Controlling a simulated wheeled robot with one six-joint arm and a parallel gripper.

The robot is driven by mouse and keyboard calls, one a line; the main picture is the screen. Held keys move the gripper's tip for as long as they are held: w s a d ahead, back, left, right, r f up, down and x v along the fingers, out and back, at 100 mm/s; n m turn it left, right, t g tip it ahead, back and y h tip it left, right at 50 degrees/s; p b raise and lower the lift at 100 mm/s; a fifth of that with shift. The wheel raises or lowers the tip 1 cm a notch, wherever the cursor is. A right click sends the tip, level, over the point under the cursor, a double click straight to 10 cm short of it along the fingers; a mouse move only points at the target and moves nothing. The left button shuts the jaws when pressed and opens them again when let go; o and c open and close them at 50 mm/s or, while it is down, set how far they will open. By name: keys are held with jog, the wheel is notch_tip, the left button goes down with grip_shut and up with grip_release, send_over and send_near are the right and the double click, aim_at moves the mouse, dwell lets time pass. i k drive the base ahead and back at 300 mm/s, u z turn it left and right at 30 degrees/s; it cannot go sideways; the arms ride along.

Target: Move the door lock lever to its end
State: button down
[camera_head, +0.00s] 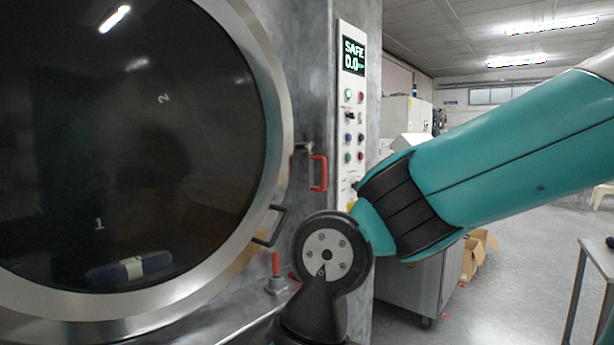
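The round washer door (272,100) with dark glass and a metal rim fills the left side and looks closed. A second, red-topped lever (276,264) stands upright lower down, near my arm. I cannot tell for sure which of the two is the lock lever. My arm reaches in from the right and bends down at a dark joint below the red lever. My gripper is not in view.
A dark handle (279,227) is on the door rim, left of my arm. The control panel (345,110) reads SAFE and 0.0. A bluish item (130,268) shows low in the door glass. Cardboard boxes (477,255) and a table (601,258) stand right; floor between is open.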

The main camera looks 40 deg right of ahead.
aim_at(308, 147)
jog(key=k, duration=0.6)
jog(key=z, duration=0.75)
jog(key=i, duration=1.1)
jog(key=u, duration=0.55)
